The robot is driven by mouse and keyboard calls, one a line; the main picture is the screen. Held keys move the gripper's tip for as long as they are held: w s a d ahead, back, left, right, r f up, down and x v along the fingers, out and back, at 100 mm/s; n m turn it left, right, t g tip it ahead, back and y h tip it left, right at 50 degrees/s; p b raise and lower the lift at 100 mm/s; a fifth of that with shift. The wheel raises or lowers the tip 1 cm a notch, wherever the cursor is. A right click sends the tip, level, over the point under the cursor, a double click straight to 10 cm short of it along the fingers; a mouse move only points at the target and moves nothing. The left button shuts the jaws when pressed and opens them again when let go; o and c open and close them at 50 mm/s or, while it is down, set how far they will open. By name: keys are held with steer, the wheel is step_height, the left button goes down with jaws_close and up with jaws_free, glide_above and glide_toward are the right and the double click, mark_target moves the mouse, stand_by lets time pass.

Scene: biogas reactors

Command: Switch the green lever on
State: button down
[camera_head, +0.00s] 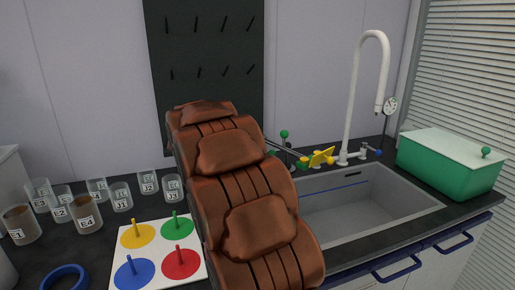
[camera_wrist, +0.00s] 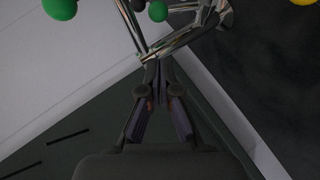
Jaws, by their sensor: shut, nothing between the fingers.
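A green ball knob (camera_head: 284,133) stands on a thin stem behind the sink, just right of my brown arm. A second green knob lies lower and partly behind my arm. In the wrist view two green knobs show at the top edge, one at the left (camera_wrist: 60,8) and one near the middle (camera_wrist: 158,11), by shiny metal rods. My gripper (camera_wrist: 160,68) is shut and empty, its tips below the middle knob, close to the metal rods. I cannot tell whether they touch. My arm hides the gripper in the head view.
A yellow handle (camera_head: 321,157), a white curved tap (camera_head: 351,95) and a sink (camera_head: 395,210) are right of my arm. A green box (camera_head: 450,162) stands at the right. Several labelled beakers and a white board (camera_head: 158,256) with coloured discs lie left.

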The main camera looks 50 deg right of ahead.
steer(key=w+v, duration=0.1)
steer(key=v, duration=0.6)
steer(key=shift+s+a, duration=0.35)
steer(key=shift+a, duration=0.15)
